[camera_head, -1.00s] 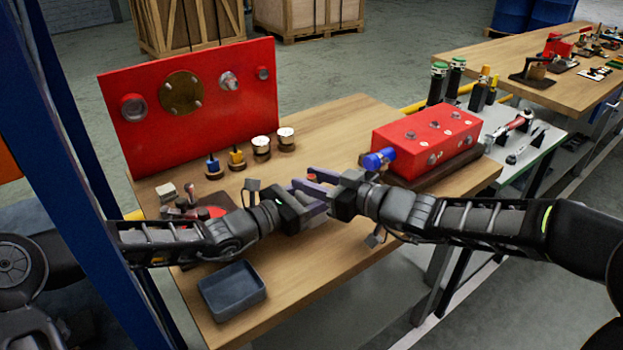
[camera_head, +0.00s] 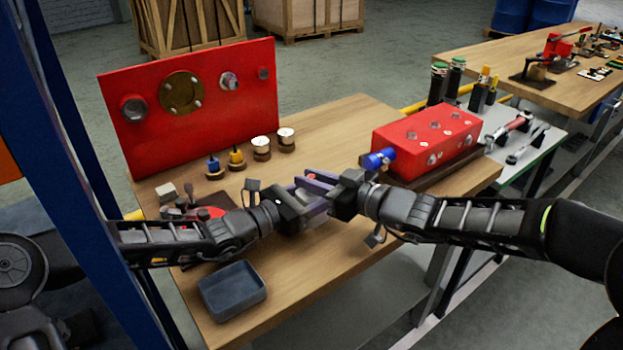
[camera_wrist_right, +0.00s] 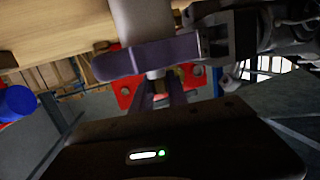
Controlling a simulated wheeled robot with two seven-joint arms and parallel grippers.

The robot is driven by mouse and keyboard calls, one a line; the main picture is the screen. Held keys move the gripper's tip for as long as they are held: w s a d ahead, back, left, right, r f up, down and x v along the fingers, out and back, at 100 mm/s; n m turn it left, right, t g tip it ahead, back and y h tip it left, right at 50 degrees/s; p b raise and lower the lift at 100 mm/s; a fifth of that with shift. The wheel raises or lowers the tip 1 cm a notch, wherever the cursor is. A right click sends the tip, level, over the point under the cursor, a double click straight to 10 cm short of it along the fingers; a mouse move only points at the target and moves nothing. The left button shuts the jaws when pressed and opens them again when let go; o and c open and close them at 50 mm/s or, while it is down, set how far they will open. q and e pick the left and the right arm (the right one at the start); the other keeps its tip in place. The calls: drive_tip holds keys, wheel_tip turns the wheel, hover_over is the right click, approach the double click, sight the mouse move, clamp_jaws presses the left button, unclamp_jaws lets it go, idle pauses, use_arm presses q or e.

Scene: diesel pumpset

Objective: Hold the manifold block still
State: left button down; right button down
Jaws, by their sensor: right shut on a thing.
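The manifold block (camera_head: 425,140) is a red box with round ports on its top and front and a blue fitting (camera_head: 380,159) at its left end. It sits on a dark base on the wooden bench. My right gripper (camera_head: 316,186) is left of the block and apart from it. Its purple fingers are shut on a pale cylindrical thing (camera_wrist_right: 146,20), seen in the right wrist view and mostly hidden in the head view. My left gripper (camera_head: 306,207) meets it from the left; its fingers overlap the right ones, so its opening is unclear.
A red upright panel (camera_head: 220,110) stands at the back left. Several small fittings and gauges (camera_head: 262,148) stand before it. A dark tray (camera_head: 232,290) lies at the front left. Bare wood (camera_head: 345,120) shows behind the grippers.

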drive_tip(key=shift+g, duration=0.3)
drive_tip(key=n+g+y, duration=0.2)
drive_tip(key=shift+w+n+g, duration=0.1)
drive_tip(key=shift+n+g, duration=0.2)
drive_tip(key=shift+r+n+g+y, duration=0.15)
drive_tip(key=shift+n+g+y, duration=0.15)
drive_tip(key=shift+n+g, duration=0.4)
drive_tip(key=n+g, duration=0.2)
drive_tip(key=g, duration=0.1)
drive_tip(key=shift+g+y, duration=0.4)
drive_tip(key=c, duration=1.9)
unclamp_jaws()
clamp_jaws()
